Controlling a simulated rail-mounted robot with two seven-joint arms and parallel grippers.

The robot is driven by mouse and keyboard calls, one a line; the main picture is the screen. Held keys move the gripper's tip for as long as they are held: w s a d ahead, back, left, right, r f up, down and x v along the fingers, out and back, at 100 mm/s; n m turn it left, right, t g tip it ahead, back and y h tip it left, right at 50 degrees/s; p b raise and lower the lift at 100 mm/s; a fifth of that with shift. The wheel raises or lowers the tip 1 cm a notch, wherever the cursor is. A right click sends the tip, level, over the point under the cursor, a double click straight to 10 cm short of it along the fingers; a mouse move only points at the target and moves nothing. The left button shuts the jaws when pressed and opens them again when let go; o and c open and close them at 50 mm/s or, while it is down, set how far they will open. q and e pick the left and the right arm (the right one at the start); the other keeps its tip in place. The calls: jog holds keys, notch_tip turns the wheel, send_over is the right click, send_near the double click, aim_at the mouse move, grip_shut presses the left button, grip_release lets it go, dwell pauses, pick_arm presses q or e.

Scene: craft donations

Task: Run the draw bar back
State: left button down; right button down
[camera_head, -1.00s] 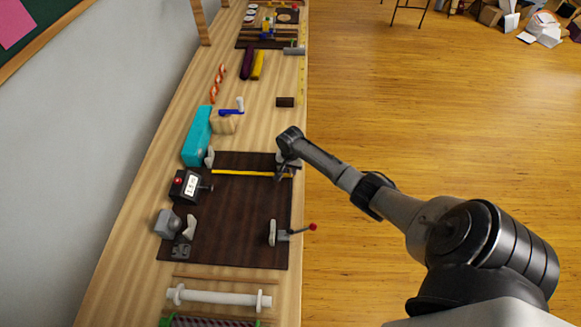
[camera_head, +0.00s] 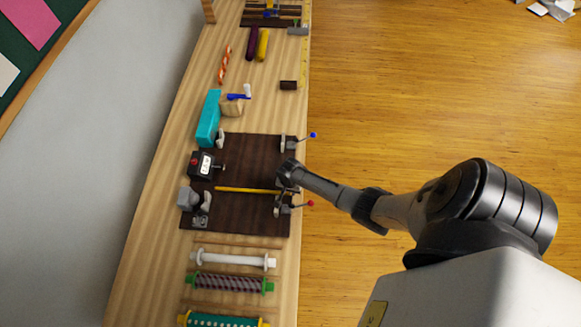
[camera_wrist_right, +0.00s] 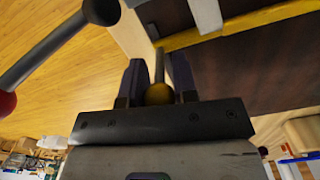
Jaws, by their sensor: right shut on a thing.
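The draw bar (camera_head: 240,190) is a thin yellow bar lying across the dark brown board (camera_head: 250,160) on the bench. It sits about midway or a little nearer the board's near end. My right gripper (camera_head: 284,191) is at the bar's right end. In the right wrist view, my right gripper (camera_wrist_right: 157,72) is shut on a grey handle with a yellowish ball (camera_wrist_right: 158,94) between its fingers. The yellow bar (camera_wrist_right: 235,26) also crosses the top there. The joint between handle and bar is partly hidden. My left gripper is not in view.
A red-knobbed lever (camera_head: 310,203) stands close to my right gripper on the near side; a blue-knobbed lever (camera_head: 313,135) is at the far right corner. A counter box (camera_head: 201,164) and grey clamps edge the board's left. Spools (camera_head: 235,259) lie nearer.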

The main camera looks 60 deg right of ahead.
jog(key=shift+s+a, duration=0.25)
jog(key=shift+a, duration=0.35)
jog(key=c, duration=1.3)
grip_release()
jog(key=shift+a+p, duration=0.1)
jog(key=shift+p, duration=0.2)
jog(key=shift+o, duration=1)
jog(key=shift+s+a, duration=0.1)
jog(key=shift+o, duration=1)
